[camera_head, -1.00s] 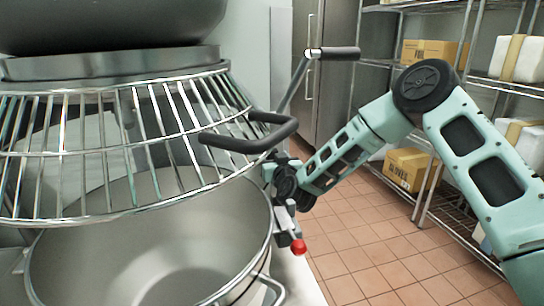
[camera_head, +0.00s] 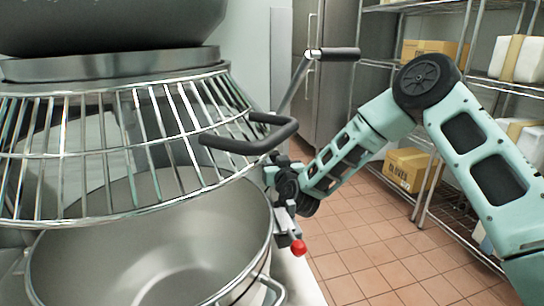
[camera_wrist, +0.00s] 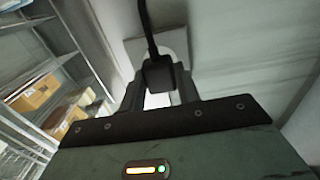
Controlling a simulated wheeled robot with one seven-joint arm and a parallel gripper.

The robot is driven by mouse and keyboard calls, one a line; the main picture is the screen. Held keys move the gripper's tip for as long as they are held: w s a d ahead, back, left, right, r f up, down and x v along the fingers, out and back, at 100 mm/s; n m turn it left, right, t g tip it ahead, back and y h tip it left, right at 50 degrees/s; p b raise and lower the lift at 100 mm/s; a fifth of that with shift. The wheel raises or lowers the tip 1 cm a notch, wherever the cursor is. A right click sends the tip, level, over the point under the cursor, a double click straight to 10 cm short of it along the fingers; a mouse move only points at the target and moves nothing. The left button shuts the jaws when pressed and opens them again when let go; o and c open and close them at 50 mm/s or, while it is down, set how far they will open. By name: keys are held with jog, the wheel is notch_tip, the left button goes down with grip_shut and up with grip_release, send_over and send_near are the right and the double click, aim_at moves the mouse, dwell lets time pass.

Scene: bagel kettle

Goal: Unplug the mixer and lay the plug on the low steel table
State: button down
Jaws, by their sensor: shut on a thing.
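The mixer fills the left of the head view, with its wire guard (camera_head: 120,145) above a large steel bowl (camera_head: 150,235). In the wrist view, my gripper (camera_wrist: 160,82) is shut on a black plug (camera_wrist: 158,72), its fingers on both sides of it. A black cord (camera_wrist: 147,22) runs up from the plug. A pale plate (camera_wrist: 178,45) lies behind the plug on a light wall; I cannot tell whether the plug is seated in it. In the head view, my wrist is beside the bowl's right rim and the plug cannot be made out. I cannot identify the low steel table.
A lever with a black handle (camera_head: 335,54) and a red knob (camera_head: 298,247) stand close to my wrist. A wire shelf with boxes (camera_head: 408,168) is at the right; boxes also show in the wrist view (camera_wrist: 32,95). Open tiled floor (camera_head: 370,250) lies between.

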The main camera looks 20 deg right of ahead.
jog(key=shift+s, duration=2.1)
